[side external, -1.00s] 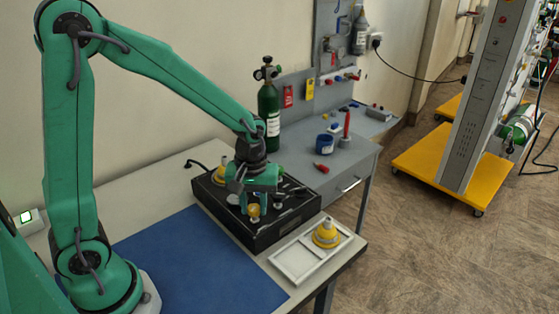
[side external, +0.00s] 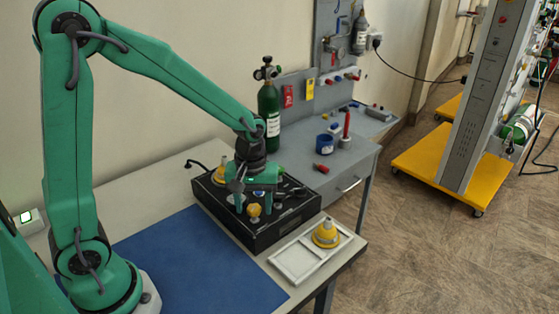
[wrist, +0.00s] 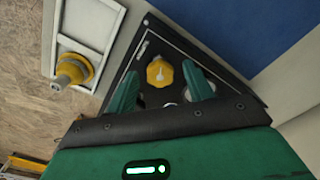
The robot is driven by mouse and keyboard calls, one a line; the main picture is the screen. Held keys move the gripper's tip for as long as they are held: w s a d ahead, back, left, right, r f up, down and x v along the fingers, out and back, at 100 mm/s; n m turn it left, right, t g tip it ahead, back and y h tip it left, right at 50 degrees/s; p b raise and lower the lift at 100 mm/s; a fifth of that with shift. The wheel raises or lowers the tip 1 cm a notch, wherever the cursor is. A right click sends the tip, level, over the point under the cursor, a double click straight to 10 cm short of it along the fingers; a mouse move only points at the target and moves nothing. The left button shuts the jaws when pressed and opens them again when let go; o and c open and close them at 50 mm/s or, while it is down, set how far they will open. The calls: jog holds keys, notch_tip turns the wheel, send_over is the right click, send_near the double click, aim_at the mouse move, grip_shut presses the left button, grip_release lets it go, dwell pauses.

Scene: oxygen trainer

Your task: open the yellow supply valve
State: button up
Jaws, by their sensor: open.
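The yellow supply valve knob (wrist: 161,73) sits on the black trainer panel (wrist: 212,62), with a pale pointer mark on its top. My gripper (wrist: 161,88) is open in the wrist view, one green finger on each side of the knob and a gap on both sides. In the side view the yellow knob (side external: 254,211) stands near the front of the black trainer box (side external: 262,232). My gripper (side external: 252,200) is above the box there, fingers pointing down. Whether the fingertips reach the knob's height is hard to tell.
A white tray (side external: 290,276) with a yellow dome-shaped fitting (side external: 326,234) lies right of the box. A second yellow part (side external: 219,176) stands at the box's back left. A blue mat (side external: 195,262) lies in front. A green cylinder (side external: 268,115) stands behind.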

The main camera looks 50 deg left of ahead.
aim_at(251, 209)
jog(key=shift+r, duration=3.85)
jog(key=s+a+r+m+t, duration=0.1)
jog(key=s+r+m+t, duration=0.4)
jog(key=s+r+m, duration=0.3)
jog(key=shift+s+a+m+t, duration=0.35)
jog(key=shift+s+m, duration=0.25)
jog(key=shift+s, duration=1.65)
jog(key=shift+r, duration=0.15)
